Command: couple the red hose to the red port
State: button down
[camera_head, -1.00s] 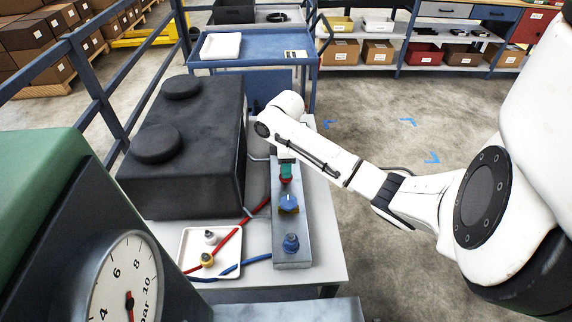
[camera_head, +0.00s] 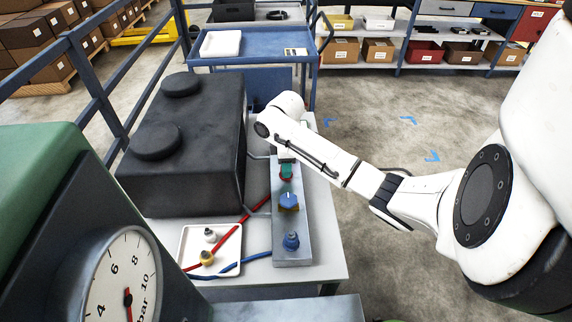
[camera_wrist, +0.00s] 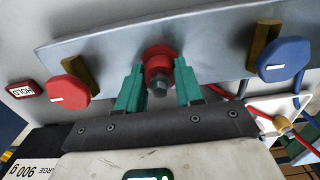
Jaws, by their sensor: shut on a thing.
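In the wrist view, my gripper (camera_wrist: 159,88) has its two teal fingers around a red fitting (camera_wrist: 158,58) with a grey metal tip, at the grey panel (camera_wrist: 110,45). The fitting is against the panel. I cannot tell how much of it is hose end and how much is port. The red hose (camera_wrist: 224,93) shows to the right of the fingers. In the head view, the red hose (camera_head: 228,233) runs from the tray towards the panel's left side. My arm hides most of the gripper there.
A red knob (camera_wrist: 69,92) and a blue knob (camera_wrist: 286,60) flank the fitting on the panel. A blue fitting (camera_head: 291,241) stands at the panel's near end. A large black block (camera_head: 190,130) stands left of the panel.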

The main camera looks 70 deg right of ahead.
jog(key=c, duration=0.6)
grip_release()
jog(key=shift+c, duration=0.2)
notch_tip(320, 180, up, 11)
jog(key=shift+f+p, duration=0.1)
jog(key=shift+p, duration=0.3)
jog(key=o, duration=0.6)
jog(key=shift+o, duration=0.2)
